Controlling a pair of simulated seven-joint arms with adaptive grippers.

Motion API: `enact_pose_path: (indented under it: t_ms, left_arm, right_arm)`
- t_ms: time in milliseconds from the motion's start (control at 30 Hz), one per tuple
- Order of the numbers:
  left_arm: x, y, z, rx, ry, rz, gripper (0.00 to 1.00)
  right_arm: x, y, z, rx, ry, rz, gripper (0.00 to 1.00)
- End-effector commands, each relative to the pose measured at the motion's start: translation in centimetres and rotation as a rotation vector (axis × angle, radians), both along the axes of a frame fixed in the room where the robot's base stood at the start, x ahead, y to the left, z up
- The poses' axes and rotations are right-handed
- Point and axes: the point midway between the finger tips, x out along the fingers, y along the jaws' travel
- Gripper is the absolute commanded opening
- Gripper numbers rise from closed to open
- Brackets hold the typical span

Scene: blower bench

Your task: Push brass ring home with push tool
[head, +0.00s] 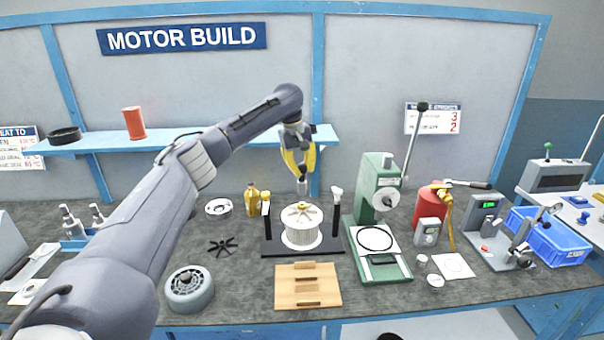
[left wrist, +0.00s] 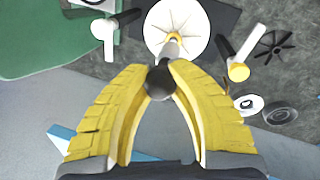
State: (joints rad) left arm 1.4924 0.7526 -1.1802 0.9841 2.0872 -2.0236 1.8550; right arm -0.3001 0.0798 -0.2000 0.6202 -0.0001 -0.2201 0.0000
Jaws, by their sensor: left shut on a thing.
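My left gripper (head: 299,168) is above the white finned rotor (head: 302,236), with its yellow fingers pointing down. It is shut on the push tool (head: 302,187), whose dark round knob (left wrist: 160,84) sits between the fingertips in the left wrist view. The tool's metal shaft points down toward the rotor's hub. The brass ring (head: 302,205) shows at the top middle of the rotor. The tool's lower end is close over the ring; I cannot tell whether they touch. In the left wrist view the tool partly hides the ring. My right gripper is not in view.
The rotor stands on a black base (head: 272,248) between two upright posts, one yellow-topped (head: 266,204), one white-topped (head: 336,196). A green press (head: 377,185) stands close on the right. A wooden block (head: 307,287) lies in front. A black fan (head: 222,246) lies at left.

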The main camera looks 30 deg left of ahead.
Motion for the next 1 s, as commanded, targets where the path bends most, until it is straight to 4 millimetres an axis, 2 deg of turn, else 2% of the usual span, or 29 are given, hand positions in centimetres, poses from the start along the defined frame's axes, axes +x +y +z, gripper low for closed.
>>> enact_pose_path:
  t_ms: [400,1000]
  left_arm:
    - [0.0,0.0,2.0,0.0,-0.001,-0.001,0.0]
    - [0.1,-0.2,2.2,0.0,0.0,-0.003,0.0]
  right_arm:
    - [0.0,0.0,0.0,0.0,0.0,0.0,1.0]
    - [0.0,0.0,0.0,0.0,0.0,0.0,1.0]
